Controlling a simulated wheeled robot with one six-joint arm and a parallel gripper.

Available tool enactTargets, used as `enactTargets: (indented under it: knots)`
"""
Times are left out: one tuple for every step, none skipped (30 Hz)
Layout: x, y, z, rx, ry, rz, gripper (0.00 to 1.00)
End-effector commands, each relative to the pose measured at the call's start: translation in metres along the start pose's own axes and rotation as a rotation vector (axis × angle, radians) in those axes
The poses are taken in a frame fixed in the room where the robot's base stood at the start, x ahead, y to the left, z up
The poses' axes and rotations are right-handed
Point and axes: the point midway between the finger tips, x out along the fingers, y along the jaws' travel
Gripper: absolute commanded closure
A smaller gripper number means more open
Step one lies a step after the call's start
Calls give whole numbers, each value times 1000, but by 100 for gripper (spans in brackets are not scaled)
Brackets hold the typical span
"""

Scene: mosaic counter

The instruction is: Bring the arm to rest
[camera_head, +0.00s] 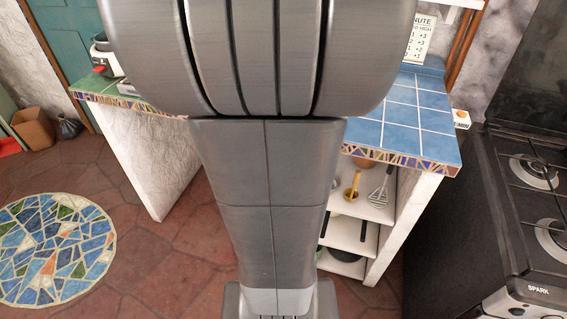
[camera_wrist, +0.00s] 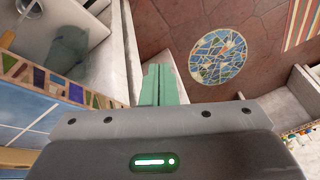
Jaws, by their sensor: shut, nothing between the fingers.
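My gripper (camera_wrist: 159,84) shows in the wrist view as two green fingers pressed together, with nothing between them. It points out over the room, with the floor and the low white walls beyond it. In the head view my gripper is not seen; a large grey part of my own body fills the middle and hides much of the counter.
A blue-tiled counter (camera_head: 418,117) with a mosaic edge stands on the right, with utensils on shelves (camera_head: 350,229) below. A black stove (camera_head: 520,180) stands beside it. A round mosaic (camera_head: 50,250) lies on the open floor at left; it also shows in the wrist view (camera_wrist: 218,57).

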Motion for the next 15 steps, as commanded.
enactTargets:
  knots:
    - [0, -2, 5, 9, -9, 6, 100]
    - [0, -3, 9, 15, -16, 9, 100]
    - [0, -4, 12, 22, -23, 14, 100]
    - [0, -5, 14, 26, -27, 17, 100]
    - [0, -5, 16, 30, -31, 19, 100]
    - [0, -6, 19, 35, -35, 22, 100]
    - [0, -6, 20, 38, -39, 23, 100]
    - [0, -7, 22, 40, -41, 25, 100]
    - [0, -7, 23, 42, -44, 27, 100]
    - [0, -7, 24, 43, -45, 27, 100]
    - [0, -7, 24, 44, -46, 28, 100]
    - [1, -7, 24, 45, -46, 29, 100]
    - [1, -7, 24, 45, -46, 29, 100]
    - [1, -7, 24, 45, -46, 29, 100]
    - [1, -7, 24, 45, -46, 29, 100]
